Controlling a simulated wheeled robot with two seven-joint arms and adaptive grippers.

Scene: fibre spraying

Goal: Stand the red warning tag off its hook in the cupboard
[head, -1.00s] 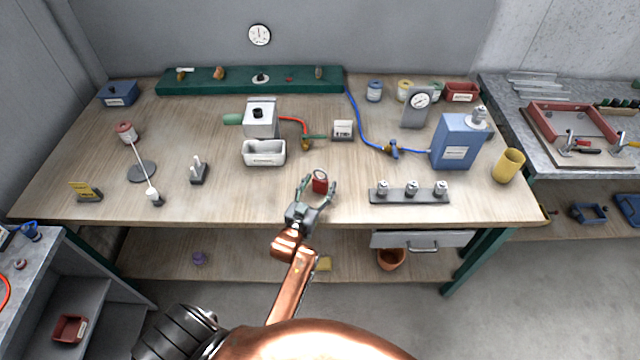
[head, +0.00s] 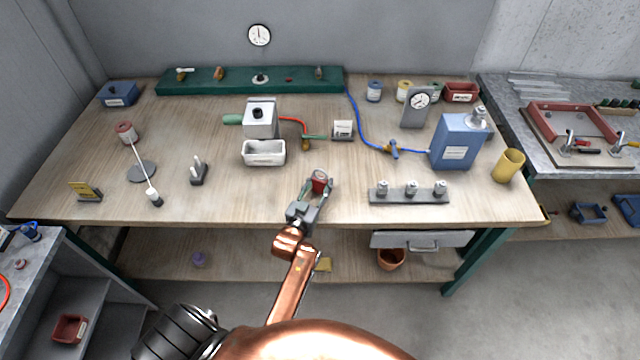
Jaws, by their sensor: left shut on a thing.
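My left gripper (head: 318,187) is low over the front middle of the wooden bench. Its fingers are shut on a small red piece (head: 319,178) with a pale round face. The piece is at bench height, and I cannot tell whether it still touches the top. The fingers hide part of it, and I cannot tell whether it is the warning tag. I see no hook with a red tag on it. A grey open-fronted unit (head: 105,290) stands at the lower left, and I cannot tell whether it is the cupboard. My right gripper is not in view.
A white tray (head: 264,158) stands behind my gripper. A grey rack (head: 410,197) with several metal fittings lies to the right. A blue canister (head: 458,142) and a yellow cup (head: 508,165) stand farther right.

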